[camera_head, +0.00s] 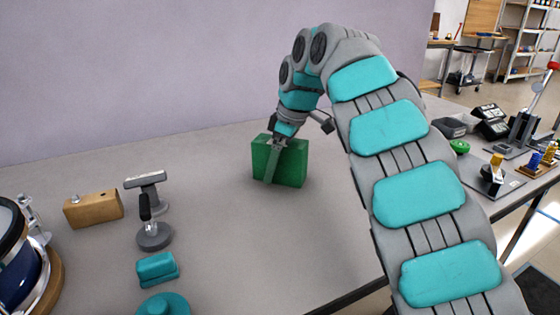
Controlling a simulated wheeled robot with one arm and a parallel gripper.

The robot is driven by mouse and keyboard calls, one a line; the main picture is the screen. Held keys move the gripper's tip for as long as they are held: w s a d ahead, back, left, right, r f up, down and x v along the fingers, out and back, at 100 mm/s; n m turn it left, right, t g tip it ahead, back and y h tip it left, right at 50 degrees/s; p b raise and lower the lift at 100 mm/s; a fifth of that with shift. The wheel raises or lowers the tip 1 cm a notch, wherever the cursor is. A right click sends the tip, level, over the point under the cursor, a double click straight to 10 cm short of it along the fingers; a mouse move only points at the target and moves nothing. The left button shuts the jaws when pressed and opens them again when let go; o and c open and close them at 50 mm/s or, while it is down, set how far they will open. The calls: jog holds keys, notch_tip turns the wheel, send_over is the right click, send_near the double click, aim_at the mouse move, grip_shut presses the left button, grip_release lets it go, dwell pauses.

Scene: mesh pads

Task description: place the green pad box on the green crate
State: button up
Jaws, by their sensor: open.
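A green box (293,165) stands upright on the grey table in the middle of the head view. I take it to be the green pad box. My gripper (274,160) is at its top left part, pointing down. One finger shows in front of the box's near face; the other finger is hidden. My gripper is open. Whether the fingers touch the box cannot be told. No separate green crate can be made out in this view.
On the grey table (220,210) at the left are a wooden block (93,208), a metal stand with a black handle (152,236), a teal block (157,269) and a teal round piece (165,304). A lilac wall (150,70) is behind. My arm hides much of the right side.

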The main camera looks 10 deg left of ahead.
jog(key=shift+c, duration=0.4)
grip_shut()
